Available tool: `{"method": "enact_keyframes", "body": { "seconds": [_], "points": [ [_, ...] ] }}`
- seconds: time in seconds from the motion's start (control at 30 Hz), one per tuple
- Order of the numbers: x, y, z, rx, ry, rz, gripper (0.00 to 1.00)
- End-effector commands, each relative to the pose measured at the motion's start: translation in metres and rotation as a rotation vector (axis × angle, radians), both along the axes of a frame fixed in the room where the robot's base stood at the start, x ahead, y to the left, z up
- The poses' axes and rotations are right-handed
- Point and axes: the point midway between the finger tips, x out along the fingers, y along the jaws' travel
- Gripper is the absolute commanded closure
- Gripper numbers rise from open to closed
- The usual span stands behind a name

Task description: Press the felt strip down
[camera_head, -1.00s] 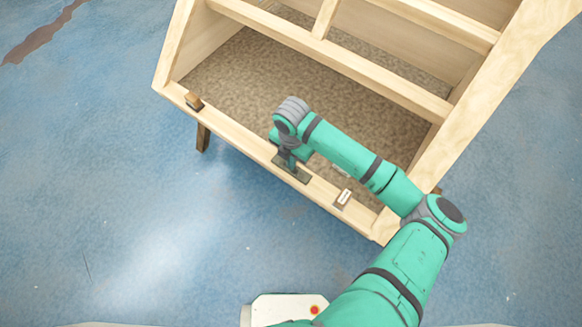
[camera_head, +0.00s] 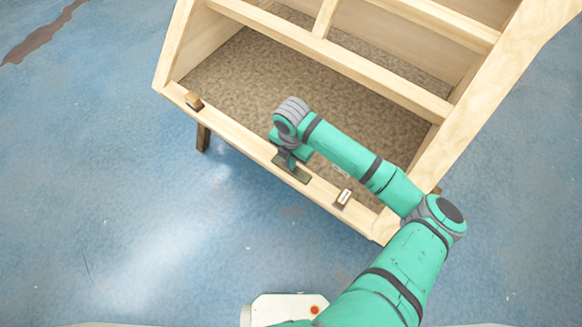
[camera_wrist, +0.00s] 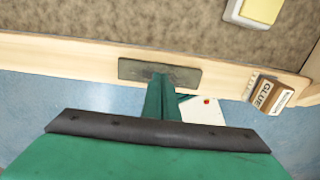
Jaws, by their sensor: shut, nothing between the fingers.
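The felt strip (camera_head: 292,169) is a dark grey-green rectangle lying flat along the front rail (camera_head: 240,132) of the wooden frame. It also shows in the wrist view (camera_wrist: 190,76), lengthwise on the pale rail. My gripper (camera_head: 289,163) is shut and empty, pointing down at the strip's middle. In the wrist view my gripper's tip (camera_wrist: 160,78) covers part of the strip near its centre. It seems to touch the strip, but I cannot tell how firmly it presses.
A small box marked GLUE (camera_wrist: 267,94) stands on the rail to the right of the strip. A small brown block (camera_head: 194,101) sits at the rail's left end. A white and yellow item (camera_wrist: 255,10) lies on the brown textured panel (camera_head: 240,70). Blue floor surrounds the frame.

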Motion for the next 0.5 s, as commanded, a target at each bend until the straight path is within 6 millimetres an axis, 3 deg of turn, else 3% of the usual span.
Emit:
{"method": "enact_keyframes", "body": {
  "seconds": [0.5],
  "points": [
    [0.0003, -0.0001, -0.0066, 0.0, 0.0, -0.001, 1.0]
  ]
}}
